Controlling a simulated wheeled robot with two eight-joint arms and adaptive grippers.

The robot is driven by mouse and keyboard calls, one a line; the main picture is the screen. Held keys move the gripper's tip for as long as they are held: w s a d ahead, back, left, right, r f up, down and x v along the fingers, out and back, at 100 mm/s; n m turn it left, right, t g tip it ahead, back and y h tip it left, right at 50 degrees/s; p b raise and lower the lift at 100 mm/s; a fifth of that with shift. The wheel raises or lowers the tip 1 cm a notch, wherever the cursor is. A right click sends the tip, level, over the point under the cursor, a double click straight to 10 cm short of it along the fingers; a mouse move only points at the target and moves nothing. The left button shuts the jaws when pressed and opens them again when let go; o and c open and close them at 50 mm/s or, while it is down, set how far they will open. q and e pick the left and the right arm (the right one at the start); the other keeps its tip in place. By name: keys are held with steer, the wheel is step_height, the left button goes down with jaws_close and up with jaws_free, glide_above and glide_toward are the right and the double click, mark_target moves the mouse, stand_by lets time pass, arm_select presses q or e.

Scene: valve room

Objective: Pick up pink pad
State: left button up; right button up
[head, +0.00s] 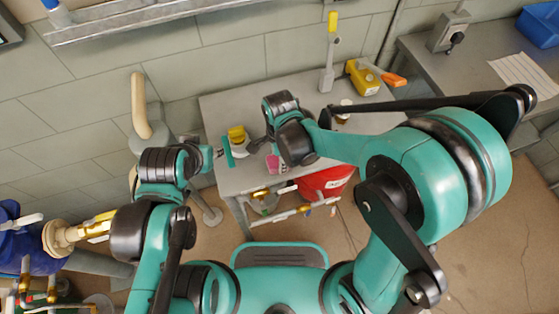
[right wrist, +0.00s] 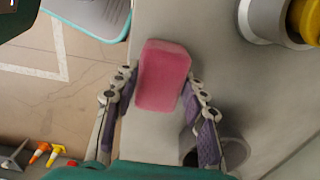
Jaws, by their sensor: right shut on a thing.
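The pink pad (right wrist: 163,75) is a soft-edged pink block between the two fingers of my right gripper (right wrist: 160,90) in the right wrist view. The fingers, with purple inner pads, are shut on its sides near its lower part. In the head view the pink pad (head: 272,162) shows as a small pink patch beside my right wrist, over the front of the grey table (head: 235,181). Whether it touches the tabletop is unclear. The left arm's end (head: 205,157) is left of the table; its fingers cannot be made out.
A yellow item (head: 237,133) and a teal-handled item (head: 228,152) are on the table's left. A yellow box (head: 362,76) and a yellow-topped upright tool (head: 330,55) are at its back. A red bucket (head: 325,182) stands below. A bench (head: 430,60) is at right.

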steer(key=shift+r, duration=0.1)
step_height(320, 180, up, 4)
steer(key=p, duration=0.2)
steer(key=shift+r+p, duration=0.25)
steer(key=shift+p, duration=0.05)
steer(key=s+d+r+p, duration=0.4)
steer(key=s+d+r, duration=0.2)
steer(key=s, duration=0.3)
steer(key=shift+d+r, duration=0.15)
steer(key=shift+d, duration=0.5)
